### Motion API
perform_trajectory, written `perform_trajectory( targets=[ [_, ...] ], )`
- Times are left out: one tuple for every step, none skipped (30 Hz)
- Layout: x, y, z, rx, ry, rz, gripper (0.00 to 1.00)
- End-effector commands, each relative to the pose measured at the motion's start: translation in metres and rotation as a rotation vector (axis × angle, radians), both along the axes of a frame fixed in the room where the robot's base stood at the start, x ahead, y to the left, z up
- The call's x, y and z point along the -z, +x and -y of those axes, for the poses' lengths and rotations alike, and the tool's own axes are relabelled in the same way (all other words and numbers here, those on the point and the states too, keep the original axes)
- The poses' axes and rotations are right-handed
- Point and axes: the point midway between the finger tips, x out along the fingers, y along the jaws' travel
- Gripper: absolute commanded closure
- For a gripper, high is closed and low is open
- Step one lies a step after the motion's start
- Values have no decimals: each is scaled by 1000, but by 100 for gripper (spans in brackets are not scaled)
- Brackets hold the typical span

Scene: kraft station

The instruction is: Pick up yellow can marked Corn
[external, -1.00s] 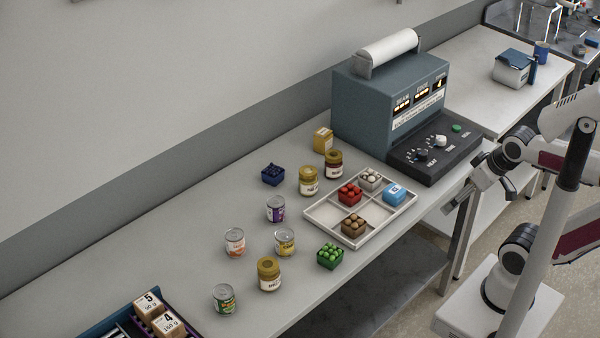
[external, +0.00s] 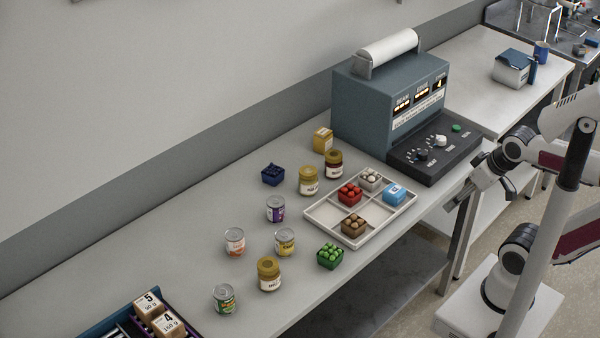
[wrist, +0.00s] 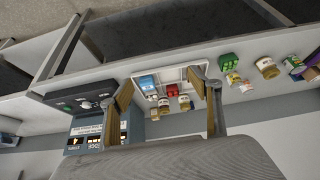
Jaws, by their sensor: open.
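The can with a yellow label (external: 285,241), whose lettering is too small to read for certain, stands upright on the bench. It is between a yellow-lidded jar (external: 269,274) and a can with a purple label (external: 276,209). A yellow-labelled can in the wrist view (wrist: 233,78), beside the green carton, looks like the same one. My gripper (external: 478,199) is far to its right, at the bench's right edge near the grey machine. In the wrist view my gripper (wrist: 161,81) has its two fingers wide apart with nothing held between them.
A white divided tray (external: 322,229) holds small cartons, right of the cans. A green carton (external: 330,256) stands at its front. More cans, including one with an orange label (external: 235,241) and a green one (external: 224,299), stand left. The grey machine (external: 377,102) is tall.

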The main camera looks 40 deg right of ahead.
Motion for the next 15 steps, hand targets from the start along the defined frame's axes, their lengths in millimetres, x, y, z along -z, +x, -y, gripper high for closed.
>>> perform_trajectory(
  targets=[
    [0, 0, 0, 0, 0, 0, 42],
    [0, 0, 0, 0, 0, 0, 42],
    [0, 0, 0, 0, 0, 0, 42],
    [0, 0, 0, 0, 0, 0, 42],
    [0, 0, 0, 0, 0, 0, 42],
    [0, 0, 0, 0, 0, 0, 42],
    [0, 0, 0, 0, 0, 0, 42],
    [0, 0, 0, 0, 0, 0, 42],
    [0, 0, 0, 0, 0, 0, 42],
    [0, 0, 0, 0, 0, 0, 42],
    [0, 1, 0, -1, 0, 1, 42],
    [0, 2, 0, -2, -1, 2, 42],
    [0, 3, 0, -3, -1, 3, 42],
    [0, 5, 0, -3, -3, 5, 42],
    [0, 8, 0, -6, -4, 9, 42]
  ],
)
